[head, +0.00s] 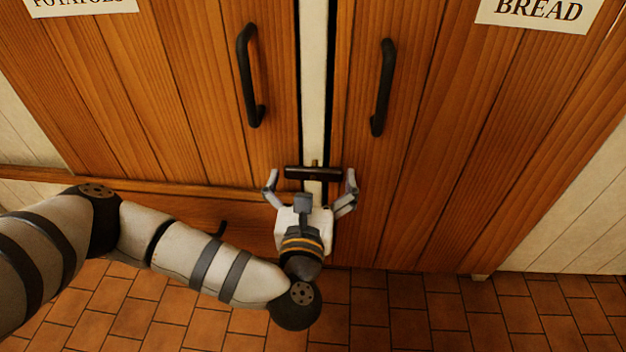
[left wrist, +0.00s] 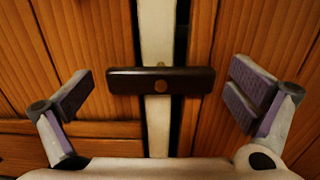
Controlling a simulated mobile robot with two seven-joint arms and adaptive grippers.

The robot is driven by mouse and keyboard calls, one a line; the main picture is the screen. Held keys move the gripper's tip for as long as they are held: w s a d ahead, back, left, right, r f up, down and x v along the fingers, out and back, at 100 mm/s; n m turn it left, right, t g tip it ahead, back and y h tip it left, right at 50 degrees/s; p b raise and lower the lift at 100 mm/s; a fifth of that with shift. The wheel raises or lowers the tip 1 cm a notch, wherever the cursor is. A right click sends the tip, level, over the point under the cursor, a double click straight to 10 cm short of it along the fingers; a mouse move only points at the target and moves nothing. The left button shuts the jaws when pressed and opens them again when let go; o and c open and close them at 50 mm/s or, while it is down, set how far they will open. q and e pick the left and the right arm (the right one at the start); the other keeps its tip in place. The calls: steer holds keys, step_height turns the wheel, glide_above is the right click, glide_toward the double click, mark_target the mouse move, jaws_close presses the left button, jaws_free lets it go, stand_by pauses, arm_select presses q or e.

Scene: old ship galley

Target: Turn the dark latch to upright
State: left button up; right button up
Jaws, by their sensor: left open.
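The dark latch (head: 313,173) is a short dark bar lying level across the pale post (head: 313,80) between two wooden doors. My left gripper (head: 311,186) is open just in front of the latch. One finger is beyond each end of the bar, with a gap on both sides in the left wrist view (left wrist: 158,95). The fingers do not appear to touch it. My right gripper is not in view.
The left door (head: 200,100) and right door (head: 440,120) look closed, each with a black upright handle (head: 248,75) (head: 383,88) above the latch. A drawer front (head: 190,212) with a dark pull lies below left. Tiled floor (head: 400,310) is clear in front.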

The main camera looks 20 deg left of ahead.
arm_select(q)
steer(key=c, duration=0.9)
steer(key=shift+r, duration=0.1)
steer(key=c, duration=0.3)
